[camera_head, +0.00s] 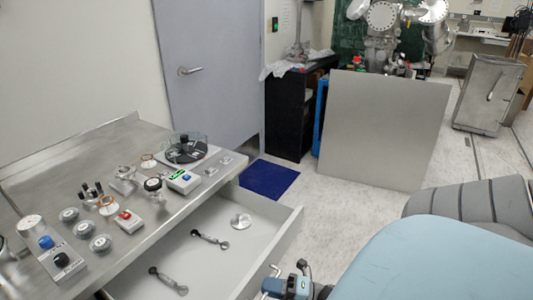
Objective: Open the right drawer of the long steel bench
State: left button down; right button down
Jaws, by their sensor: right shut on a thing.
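The long steel bench (70,172) stands at the left. Its drawer (292,228) is pulled out and its inside is in plain view. Two small dark wrench-like tools (210,238) and a round metal disc (241,221) lie in it. My right gripper (276,279) is at the outer side of the drawer front, at the bottom of the view, shut on the drawer handle. The handle is mostly hidden by the gripper and the picture's edge. My left gripper is not in view.
Gauges, valves and small switch boxes (128,218) cover the bench top. A blue mat (265,177) lies on the floor beyond the drawer. A large grey panel (383,128) leans ahead, next to a black cabinet (291,110). The floor (335,205) between drawer and panel is clear.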

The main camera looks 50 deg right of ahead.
jog(key=c, duration=1.2)
grip_release()
jog(key=shift+c, duration=0.2)
jog(key=v, duration=1.3)
jog(key=shift+s+d, duration=0.25)
jog(key=shift+s, duration=0.1)
jog(key=shift+f, duration=0.1)
